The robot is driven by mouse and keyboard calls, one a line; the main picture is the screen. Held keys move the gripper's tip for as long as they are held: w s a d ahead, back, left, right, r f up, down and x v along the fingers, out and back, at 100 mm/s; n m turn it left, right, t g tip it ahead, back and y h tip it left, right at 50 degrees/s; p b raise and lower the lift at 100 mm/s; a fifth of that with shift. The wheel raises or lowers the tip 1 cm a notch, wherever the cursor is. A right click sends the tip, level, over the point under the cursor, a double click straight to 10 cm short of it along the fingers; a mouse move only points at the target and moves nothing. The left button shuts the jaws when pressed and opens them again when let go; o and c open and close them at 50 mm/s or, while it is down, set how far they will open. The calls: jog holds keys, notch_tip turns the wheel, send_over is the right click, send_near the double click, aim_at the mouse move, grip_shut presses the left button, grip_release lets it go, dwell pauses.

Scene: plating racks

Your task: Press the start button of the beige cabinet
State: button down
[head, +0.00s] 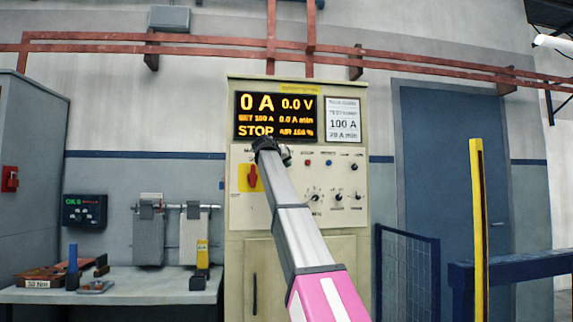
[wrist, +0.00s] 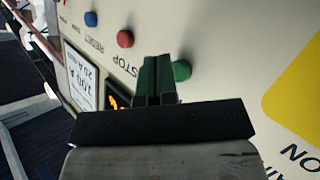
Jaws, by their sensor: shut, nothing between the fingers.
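The beige cabinet (head: 345,210) stands ahead, with an orange-lettered display (head: 275,116) reading 0 A, 0.0 V and STOP. In the wrist view, a round green button (wrist: 182,70) sits on its panel right beside my gripper's fingertips (wrist: 158,60); its printed label is hidden. My gripper is shut and empty, with dark green fingers close to the panel; I cannot tell whether they touch it. In the head view my gripper (head: 285,155) is in front of the panel's upper left, and the green button cannot be made out there.
A red button (wrist: 125,39) marked STOP and a blue button (wrist: 91,18) are in line with the green one. A red main switch (head: 252,176) on yellow is just left of my arm. A workbench (head: 125,292) is at left; a yellow post (head: 478,220) at right.

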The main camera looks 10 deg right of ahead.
jog(key=shift+w, duration=0.3)
jog(key=shift+w, duration=0.5)
dwell(0.8)
jog(key=shift+s, duration=0.95)
jog(key=s, duration=0.5)
dwell(0.4)
dwell(0.6)
